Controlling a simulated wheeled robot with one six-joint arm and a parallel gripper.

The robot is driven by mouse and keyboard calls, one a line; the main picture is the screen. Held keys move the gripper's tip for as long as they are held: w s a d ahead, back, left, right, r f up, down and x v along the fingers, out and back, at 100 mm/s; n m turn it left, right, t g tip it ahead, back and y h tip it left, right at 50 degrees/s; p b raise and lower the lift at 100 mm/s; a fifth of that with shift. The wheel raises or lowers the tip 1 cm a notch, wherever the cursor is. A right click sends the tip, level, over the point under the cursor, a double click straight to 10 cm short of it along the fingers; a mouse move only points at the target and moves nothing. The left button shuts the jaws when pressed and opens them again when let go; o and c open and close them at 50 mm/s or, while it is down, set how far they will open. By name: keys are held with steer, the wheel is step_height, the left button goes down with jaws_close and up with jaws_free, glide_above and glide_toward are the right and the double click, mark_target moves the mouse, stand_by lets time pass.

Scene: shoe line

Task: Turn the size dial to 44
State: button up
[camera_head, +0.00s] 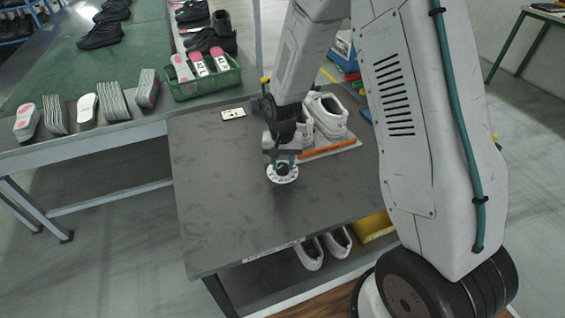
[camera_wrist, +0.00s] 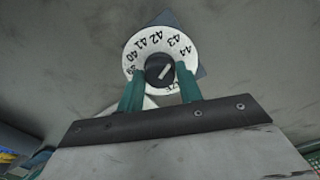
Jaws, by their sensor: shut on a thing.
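The size dial (camera_head: 283,174) is a white disc with black numbers and a dark central knob, on the grey table. In the wrist view the dial (camera_wrist: 160,38) shows 40, 41, 42, 43 and 44 along its far rim. The light line on its black knob (camera_wrist: 159,67) points up and right, toward the 43 to 44 side; I cannot tell the exact mark. My gripper (camera_wrist: 160,72) has its teal fingers on either side of the knob, shut on it. In the head view my gripper (camera_head: 283,160) hides the knob. The fingers cover part of the dial's near rim.
White shoes (camera_head: 327,115) stand on the table behind the dial, beside an orange strip (camera_head: 330,148). A small white card (camera_head: 233,114) lies at the back left. A green basket (camera_head: 203,83) is on the neighbouring bench. The table's front left is clear.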

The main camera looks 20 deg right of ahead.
mark_target(282, 165)
steer(key=shift+m, duration=2.2)
steer(key=o, duration=1)
step_height(282, 165, up, 8)
steer(key=shift+f, duration=0.1)
